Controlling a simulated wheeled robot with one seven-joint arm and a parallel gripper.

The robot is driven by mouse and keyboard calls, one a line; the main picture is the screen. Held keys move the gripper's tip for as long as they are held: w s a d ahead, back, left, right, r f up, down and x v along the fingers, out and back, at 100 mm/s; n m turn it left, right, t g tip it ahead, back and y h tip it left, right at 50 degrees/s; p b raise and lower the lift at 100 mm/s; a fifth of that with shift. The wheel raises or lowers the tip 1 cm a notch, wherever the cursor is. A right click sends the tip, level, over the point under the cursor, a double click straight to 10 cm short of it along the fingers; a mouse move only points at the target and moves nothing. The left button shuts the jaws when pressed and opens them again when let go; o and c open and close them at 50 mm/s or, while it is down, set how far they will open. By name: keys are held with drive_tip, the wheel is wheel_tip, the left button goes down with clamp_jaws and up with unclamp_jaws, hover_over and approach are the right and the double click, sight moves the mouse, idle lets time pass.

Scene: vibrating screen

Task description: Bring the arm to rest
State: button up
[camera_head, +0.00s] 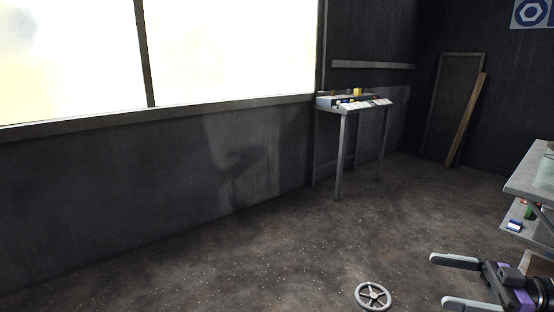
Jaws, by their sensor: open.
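My gripper (452,281) shows at the lower right, reaching in from the right edge. Its two pale grey fingers are spread apart and point left. Nothing is between the fingers. The purple and black wrist part (515,290) is behind them, and the rest of my arm is out of view. The gripper appears above the floor, in front of the shelf unit at the right.
A grey handwheel (374,296) shows low in the picture, left of my gripper. A shelf unit (535,185) with small items stands at the right edge. A control desk (343,115) stands by the windowed wall. A plank (465,120) leans at the back. The middle floor is clear.

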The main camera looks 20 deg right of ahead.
drive_tip(key=w+d+f+m+t+h, duration=0.45)
drive_tip(key=w+d+m+h, duration=0.25)
drive_tip(key=d+m+h, duration=0.4)
drive_tip(key=s+a+f+m+h+b, duration=0.1)
drive_tip(key=s+a+f+m+h, duration=0.15)
drive_tip(key=f, duration=0.25)
drive_tip(key=s+a+f+m+g+h+b, duration=0.1)
drive_tip(key=a+f+m+h, duration=0.1)
drive_tip(key=f+h, duration=0.15)
drive_tip(key=s+a+f+m+h+b, duration=0.1)
drive_tip(key=s+a+f+m+h, duration=0.15)
drive_tip(key=f, duration=0.25)
drive_tip(key=s+a+r+n+t+y+b, duration=0.1)
drive_tip(key=s+a+n+t+y+b, duration=0.3)
drive_tip(key=s+a, duration=2)
drive_tip(key=s+a+f+n+g+y+b, duration=0.1)
drive_tip(key=s+a+f+n+g+b, duration=0.25)
drive_tip(key=s+a, duration=0.3)
wheel_tip(320, 180, up, 28)
drive_tip(key=p, duration=2.8)
drive_tip(key=shift+w+a+p, duration=0.3)
drive_tip(key=shift+w, duration=0.15)
